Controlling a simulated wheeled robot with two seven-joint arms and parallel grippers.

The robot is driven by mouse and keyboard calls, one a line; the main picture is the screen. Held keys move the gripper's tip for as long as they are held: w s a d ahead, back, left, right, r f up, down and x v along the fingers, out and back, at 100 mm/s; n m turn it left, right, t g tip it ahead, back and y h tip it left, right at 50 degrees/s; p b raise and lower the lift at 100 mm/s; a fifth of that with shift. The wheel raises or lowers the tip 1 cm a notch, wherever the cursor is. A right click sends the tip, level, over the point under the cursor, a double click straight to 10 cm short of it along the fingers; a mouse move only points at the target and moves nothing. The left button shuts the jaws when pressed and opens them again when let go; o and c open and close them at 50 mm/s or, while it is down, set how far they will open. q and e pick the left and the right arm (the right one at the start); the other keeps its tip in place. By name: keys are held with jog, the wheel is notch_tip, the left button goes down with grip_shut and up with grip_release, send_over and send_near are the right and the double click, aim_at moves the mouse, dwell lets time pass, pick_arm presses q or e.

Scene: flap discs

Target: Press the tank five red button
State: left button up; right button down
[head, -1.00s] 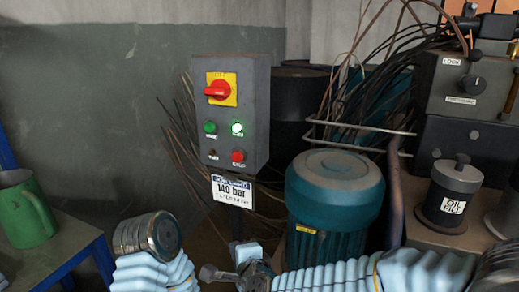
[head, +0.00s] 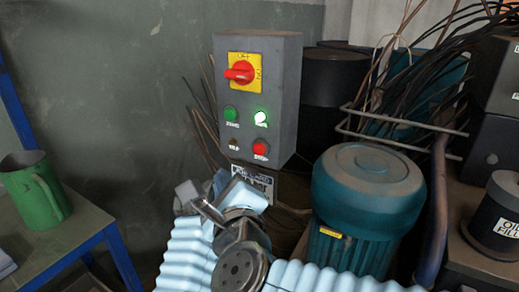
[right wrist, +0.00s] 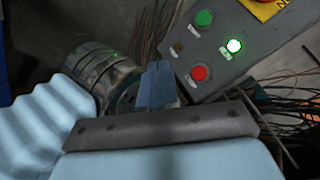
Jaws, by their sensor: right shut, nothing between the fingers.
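The control box (head: 270,92) is grey and upright, with a red stop button (head: 260,148) at the lower right of its face. This red button also shows in the right wrist view (right wrist: 199,73). My right gripper (head: 221,181) is below and left of the red button in the head view, apart from it. In the right wrist view its fingers (right wrist: 157,80) are together and empty, near the box's lower left edge. My left gripper is not in view. No "tank five" label can be read.
A green button (head: 231,114), a lit button (head: 260,118) and a red rotary switch (head: 240,72) share the panel. A teal motor (head: 368,190) stands right of it, with wires behind. A green mug (head: 36,195) sits on a table at left.

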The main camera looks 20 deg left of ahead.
aim_at(259, 149)
jog(key=w+b, duration=0.1)
jog(key=w, duration=0.7)
jog(key=shift+w+d, duration=0.3)
jog(key=shift+w, duration=0.05)
jog(key=shift+w, duration=0.1)
dwell(1.7)
jog(key=shift+w+b, duration=0.3)
jog(key=shift+w+d, duration=0.1)
jog(key=shift+w, duration=0.45)
dwell(0.8)
jog(key=shift+s, duration=0.9)
jog(key=shift+s, duration=0.1)
